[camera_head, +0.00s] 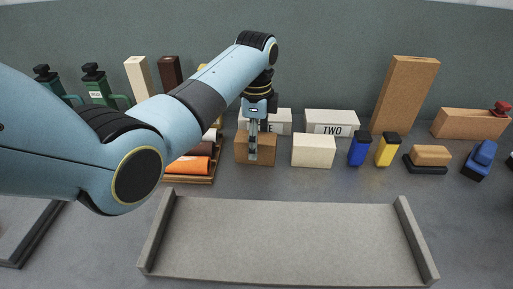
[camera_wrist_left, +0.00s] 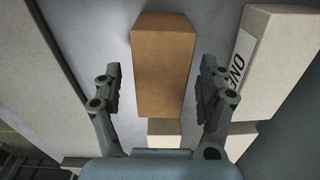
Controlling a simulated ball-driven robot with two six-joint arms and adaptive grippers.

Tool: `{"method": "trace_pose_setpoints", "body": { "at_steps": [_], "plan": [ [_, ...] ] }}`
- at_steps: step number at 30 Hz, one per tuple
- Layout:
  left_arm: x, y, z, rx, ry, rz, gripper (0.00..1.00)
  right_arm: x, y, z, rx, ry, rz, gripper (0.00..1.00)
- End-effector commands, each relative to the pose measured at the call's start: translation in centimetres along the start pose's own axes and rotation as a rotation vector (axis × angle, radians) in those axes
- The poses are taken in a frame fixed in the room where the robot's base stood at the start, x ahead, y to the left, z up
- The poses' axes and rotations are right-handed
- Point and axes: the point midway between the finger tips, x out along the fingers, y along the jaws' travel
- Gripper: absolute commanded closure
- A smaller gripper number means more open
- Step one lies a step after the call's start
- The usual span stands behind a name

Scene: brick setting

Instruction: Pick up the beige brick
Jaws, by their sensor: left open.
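The beige brick (camera_head: 313,150) is a pale block lying on the table in the head view, just right of a tan-brown brick (camera_head: 241,148). My left gripper (camera_head: 252,156) points down at the tan-brown brick and covers part of it in the head view. In the left wrist view, my left gripper (camera_wrist_left: 160,82) is open and empty, its fingers to either side of the tan-brown brick (camera_wrist_left: 162,65) in the picture. I cannot tell the height gap. Part of the beige brick (camera_wrist_left: 163,130) shows at the bottom, near the gripper's base. My right gripper is not in view.
White boxes, one marked TWO (camera_head: 331,121), stand behind the bricks. A blue block (camera_head: 359,149) and a yellow one (camera_head: 387,150) stand to the right. A grey tray (camera_head: 290,270) lies in front. An orange roll (camera_head: 187,166) sits on a rack at left.

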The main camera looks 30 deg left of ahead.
Motion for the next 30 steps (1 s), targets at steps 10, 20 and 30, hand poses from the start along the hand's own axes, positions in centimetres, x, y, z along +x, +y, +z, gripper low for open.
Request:
{"method": "trace_pose_setpoints", "body": {
  "at_steps": [10, 20, 30],
  "plan": [
    [3.7, -0.1, 0.0, 0.000, 0.000, 0.001, 0.25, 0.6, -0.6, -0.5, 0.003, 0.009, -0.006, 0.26],
    [3.6, -0.1, 0.0, 0.000, 0.000, 0.001, 0.47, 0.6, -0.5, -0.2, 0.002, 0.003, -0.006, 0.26],
    [3.6, -0.1, 0.0, 0.000, 0.000, 0.001, 0.92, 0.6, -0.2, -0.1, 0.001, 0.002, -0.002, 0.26]
  ]
}}
